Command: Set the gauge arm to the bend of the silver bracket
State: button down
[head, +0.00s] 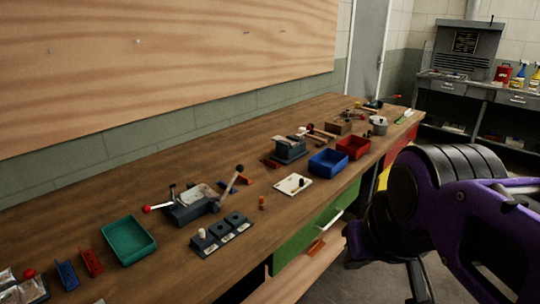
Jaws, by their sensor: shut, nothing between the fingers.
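My purple and black arm fills the right side of the head view. Its narrow dark end, my gripper (420,284), points down in front of the bench, shut and empty, touching nothing. A grey bench tool (194,208) has a red-ball lever and a black-ball lever, with a pale metal piece on top. Silvery pieces (9,283) show at the lower left. I cannot tell which is the silver bracket.
The wooden bench (85,211) runs away to the upper right. On it are a green tray (129,241), blue bin (328,163), red bin (353,147), another grey tool (290,150), dark blocks (221,233), and blue and red brackets (92,262). A green drawer (300,238) is below.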

aim_at(302, 183)
jog(key=i+l+z, duration=0.1)
jog(key=i+l, duration=0.65)
